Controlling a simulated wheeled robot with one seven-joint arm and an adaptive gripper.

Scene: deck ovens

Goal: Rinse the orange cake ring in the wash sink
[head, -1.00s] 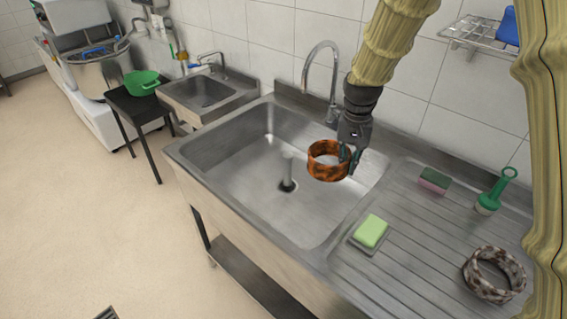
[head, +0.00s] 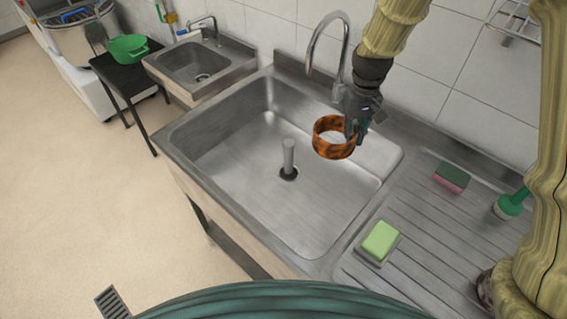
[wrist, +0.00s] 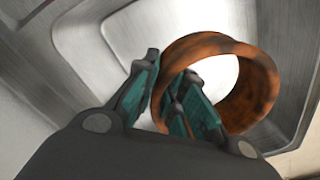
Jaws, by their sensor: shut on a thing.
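The orange cake ring (head: 334,151), with dark brown patches, is held over the right part of the wash sink (head: 215,150). My gripper (head: 354,130) is shut on the ring's wall at its right side. In the wrist view the teal fingers (wrist: 170,95) pinch the near left wall of the ring (wrist: 262,90), one finger inside and one outside. The curved tap (head: 327,42) stands behind the sink, to the left of my gripper. I see no water running. A grey standpipe (head: 288,155) rises from the sink's drain.
A green sponge block (head: 380,241), a pink and green sponge (head: 452,177) and a green brush (head: 512,203) lie on the ridged drainboard (head: 420,225). Another patterned ring (head: 484,288) is mostly hidden behind my arm. A small basin (head: 195,62) stands at the left.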

